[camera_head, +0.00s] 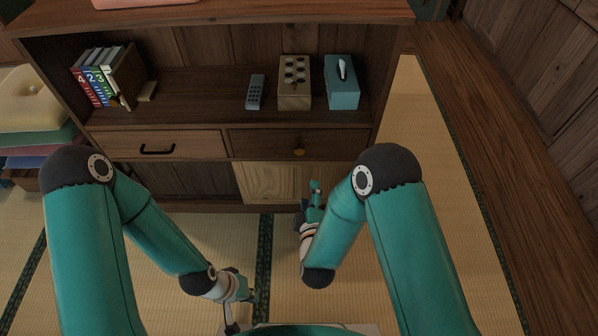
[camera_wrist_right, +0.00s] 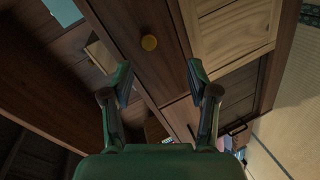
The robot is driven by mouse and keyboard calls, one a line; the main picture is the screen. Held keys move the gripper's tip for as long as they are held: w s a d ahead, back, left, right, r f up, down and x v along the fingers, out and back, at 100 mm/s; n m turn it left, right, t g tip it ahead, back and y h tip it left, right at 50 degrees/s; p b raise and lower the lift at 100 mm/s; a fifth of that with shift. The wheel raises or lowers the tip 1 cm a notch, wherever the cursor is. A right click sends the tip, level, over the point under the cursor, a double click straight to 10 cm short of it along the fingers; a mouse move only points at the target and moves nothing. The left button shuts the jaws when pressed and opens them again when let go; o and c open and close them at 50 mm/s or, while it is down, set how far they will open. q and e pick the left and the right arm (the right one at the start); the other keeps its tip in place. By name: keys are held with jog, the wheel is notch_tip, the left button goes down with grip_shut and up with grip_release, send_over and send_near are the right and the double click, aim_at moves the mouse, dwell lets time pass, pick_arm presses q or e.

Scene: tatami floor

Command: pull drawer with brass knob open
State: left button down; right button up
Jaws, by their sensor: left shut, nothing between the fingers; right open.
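The drawer with the brass knob (camera_head: 250,143) is the right one of two drawers under the cabinet's shelf. Its front looks flush with the cabinet. The round brass knob (camera_head: 299,152) sits on its front and also shows in the right wrist view (camera_wrist_right: 149,42). My right gripper (camera_head: 315,187) is open and empty, below and in front of the knob. In the right wrist view its fingertips (camera_wrist_right: 160,78) are spread, and the knob lies beyond them, apart from both. My left gripper (camera_head: 232,322) is shut and empty, low over the floor at the bottom of the head view.
The left drawer (camera_head: 190,145) has a black bar handle (camera_head: 171,149). A light wooden sliding panel (camera_head: 265,182) is below. The shelf holds books (camera_head: 95,75), a remote (camera_head: 255,92), a wooden box with holes (camera_head: 294,97) and a tissue box (camera_head: 342,90). Cushions (camera_head: 30,105) are stacked at left.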

aim_at(299, 153)
jog(key=w+a+n+t+b, duration=0.1)
jog(key=w+b, duration=0.2)
jog(key=w, duration=0.2)
jog(key=w+a+f+n+t+b, duration=0.1)
jog(key=w+b, duration=0.2)
jog(key=w, duration=0.3)
jog(key=w+n+t+b, duration=0.1)
jog(key=w+b, duration=0.2)
jog(key=w, duration=0.2)
jog(key=shift+w+a+f+n+h, duration=0.25)
jog(key=shift+w+a+n+h, duration=0.05)
jog(key=shift+w+a, duration=0.1)
pick_arm(q)
notch_tip(299, 153, down, 12)
jog(key=shift+r, duration=0.25)
